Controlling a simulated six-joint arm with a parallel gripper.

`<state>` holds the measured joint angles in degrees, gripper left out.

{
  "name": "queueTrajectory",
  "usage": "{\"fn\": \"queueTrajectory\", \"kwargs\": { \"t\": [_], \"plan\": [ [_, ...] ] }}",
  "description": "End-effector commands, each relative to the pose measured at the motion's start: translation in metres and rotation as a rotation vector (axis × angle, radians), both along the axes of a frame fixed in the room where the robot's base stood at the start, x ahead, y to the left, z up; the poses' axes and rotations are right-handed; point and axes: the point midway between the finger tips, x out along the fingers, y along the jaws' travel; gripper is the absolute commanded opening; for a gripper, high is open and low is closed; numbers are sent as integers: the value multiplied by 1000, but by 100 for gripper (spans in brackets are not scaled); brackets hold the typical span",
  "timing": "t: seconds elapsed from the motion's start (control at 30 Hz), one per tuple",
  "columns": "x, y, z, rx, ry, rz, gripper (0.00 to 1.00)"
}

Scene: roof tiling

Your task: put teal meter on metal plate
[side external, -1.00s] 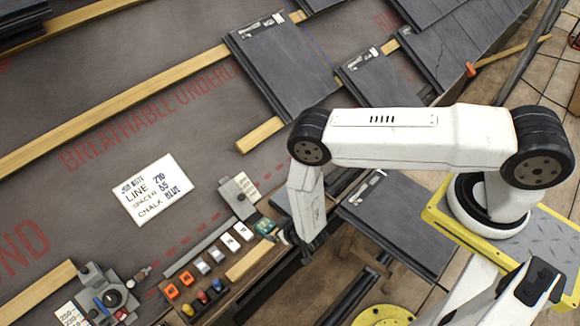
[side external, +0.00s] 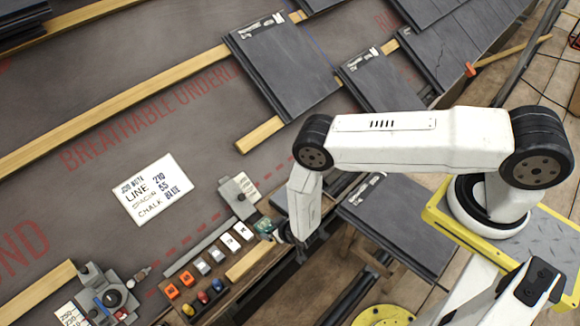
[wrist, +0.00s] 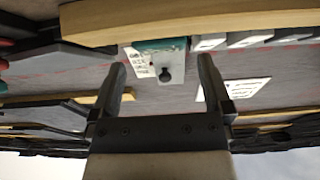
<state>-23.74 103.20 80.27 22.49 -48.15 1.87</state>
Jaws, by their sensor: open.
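The teal meter (side external: 264,227) sits at the far right end of the wooden tool tray, partly covered by my wrist. In the wrist view, a teal edge (wrist: 160,44) shows behind a wooden strip, between and beyond my fingers. A grey metal plate (side external: 238,197) with a dark knob lies beside the teal meter on the underlay; in the wrist view, the plate (wrist: 174,88) also shows beyond the fingers. My gripper (wrist: 164,82) is open and empty, close to the tray's right end. Its fingertips are small and partly hidden in the side view.
The tray holds white tags, orange blocks (side external: 172,291) and small coloured items. A wooden strip (side external: 249,262) lies along it. A grey gauge (side external: 108,293) stands at lower left. A white note card (side external: 153,189) lies on the underlay, with open room around it. Slates (side external: 283,68) lie above.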

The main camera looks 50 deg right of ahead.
Motion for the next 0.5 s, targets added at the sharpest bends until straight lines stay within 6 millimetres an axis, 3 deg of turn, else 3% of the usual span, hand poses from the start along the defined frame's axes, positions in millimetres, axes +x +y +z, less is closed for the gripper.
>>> {"fn": "queueTrajectory", "kwargs": {
  "t": [0.5],
  "plan": [
    [24,0,-27,1,-1,-1,100]
  ]
}}
